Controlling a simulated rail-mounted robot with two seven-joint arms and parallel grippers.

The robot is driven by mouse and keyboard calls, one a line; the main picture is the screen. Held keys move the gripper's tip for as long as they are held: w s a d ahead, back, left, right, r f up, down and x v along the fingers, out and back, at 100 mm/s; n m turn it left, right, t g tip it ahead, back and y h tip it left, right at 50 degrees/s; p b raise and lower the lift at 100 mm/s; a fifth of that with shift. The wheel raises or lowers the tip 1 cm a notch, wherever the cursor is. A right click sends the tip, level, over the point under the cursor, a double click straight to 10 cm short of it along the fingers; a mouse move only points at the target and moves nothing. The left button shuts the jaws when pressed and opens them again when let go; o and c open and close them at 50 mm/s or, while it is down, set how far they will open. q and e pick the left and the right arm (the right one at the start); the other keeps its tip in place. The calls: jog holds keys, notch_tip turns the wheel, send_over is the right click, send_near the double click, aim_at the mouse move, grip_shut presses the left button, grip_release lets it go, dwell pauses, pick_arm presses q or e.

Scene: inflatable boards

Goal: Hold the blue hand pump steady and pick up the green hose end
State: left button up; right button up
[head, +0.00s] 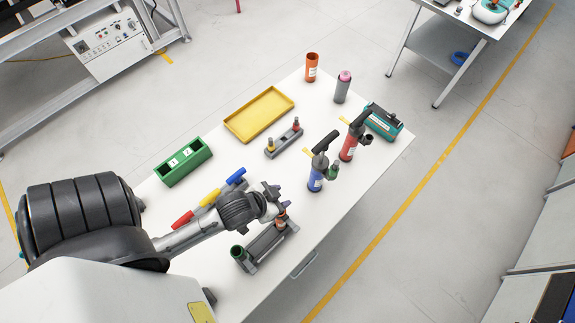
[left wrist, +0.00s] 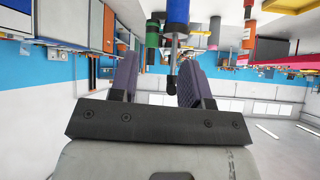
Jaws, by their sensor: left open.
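The blue hand pump (head: 315,180) stands on the white table, with a black handle on top. The green hose end (head: 333,171) sits at its right side in the head view. My left gripper (head: 285,204) is open and empty, to the lower left of the pump and apart from it. In the left wrist view, which looks upside down, the blue pump (left wrist: 178,11) hangs from the top edge, its rod and black handle lining up between the open fingers (left wrist: 158,82). The green hose end (left wrist: 152,40) is just left of it there. My right gripper is not in view.
A red pump (head: 348,148) stands just behind the blue one. A grey rack (head: 267,248) lies below my left gripper. A yellow tray (head: 238,128), green box (head: 172,172), small grey holder (head: 284,143) and teal device (head: 384,121) are on the table (head: 330,222). Its front right part is clear.

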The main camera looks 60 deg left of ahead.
pick_arm(q)
jog(key=w+a+f+t+b, duration=0.4)
jog(key=w+a+t+b, duration=0.1)
jog(key=w+t+b, duration=0.15)
jog(key=r+t+h, duration=0.1)
jog(key=t, duration=0.1)
send_over(316, 165)
jog(key=shift+b, duration=0.4)
jog(key=shift+w, duration=1.05)
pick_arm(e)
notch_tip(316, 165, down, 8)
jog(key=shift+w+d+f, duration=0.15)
pick_arm(q)
grip_shut()
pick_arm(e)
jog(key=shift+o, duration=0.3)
